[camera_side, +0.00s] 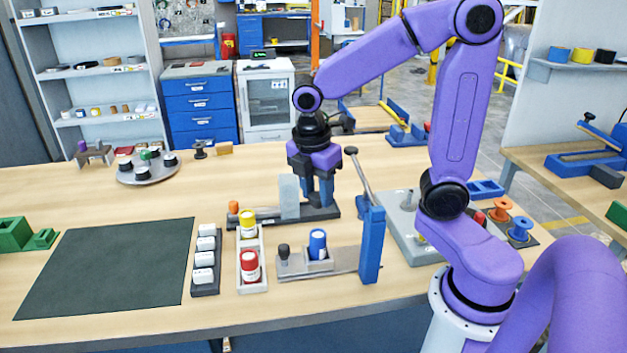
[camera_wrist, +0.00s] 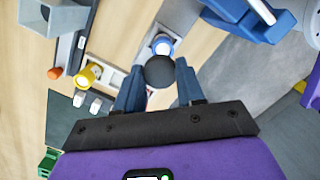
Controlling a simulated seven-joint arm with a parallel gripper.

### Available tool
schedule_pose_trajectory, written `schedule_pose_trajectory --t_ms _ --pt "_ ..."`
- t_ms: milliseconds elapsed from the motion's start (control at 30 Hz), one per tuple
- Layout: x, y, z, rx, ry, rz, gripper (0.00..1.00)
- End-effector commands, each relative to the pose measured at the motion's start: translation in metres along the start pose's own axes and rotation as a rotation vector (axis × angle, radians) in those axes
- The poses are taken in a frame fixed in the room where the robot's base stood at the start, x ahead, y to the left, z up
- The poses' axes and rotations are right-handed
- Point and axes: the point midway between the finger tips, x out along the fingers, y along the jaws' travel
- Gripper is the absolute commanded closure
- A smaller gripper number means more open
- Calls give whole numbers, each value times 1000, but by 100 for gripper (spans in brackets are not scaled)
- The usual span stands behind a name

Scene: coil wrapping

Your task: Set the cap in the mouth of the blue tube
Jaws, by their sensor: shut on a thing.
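The blue tube (camera_side: 318,245) stands upright in a small holder on a grey metal fixture (camera_side: 345,259); its blue rim also shows in the wrist view (camera_wrist: 164,39), beyond my fingertips. My gripper (camera_side: 320,202) points down, above and behind the tube in the side view. In the wrist view my gripper (camera_wrist: 159,75) is shut on a dark round cap (camera_wrist: 159,71), held between the two blue fingers. The cap is apart from the tube as far as I can see. In the side view I cannot make the held cap out.
A blue upright (camera_side: 371,240) with a lever stands right of the tube. A short black-knobbed post (camera_side: 283,252) is left of it. A tray holds yellow (camera_side: 247,224) and red (camera_side: 249,265) tubes. A round plate (camera_side: 148,174) carries several caps. The dark mat (camera_side: 110,265) is clear.

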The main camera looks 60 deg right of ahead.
Motion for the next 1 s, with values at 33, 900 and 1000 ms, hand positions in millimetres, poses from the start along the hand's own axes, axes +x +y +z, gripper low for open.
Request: schedule_pose_trajectory --t_ms 33,900,1000 --pt "-1 -3 -2 -1 0 0 90" --pt "31 -4 -5 1 -3 0 90" --pt "39 -3 -7 1 -3 0 90"
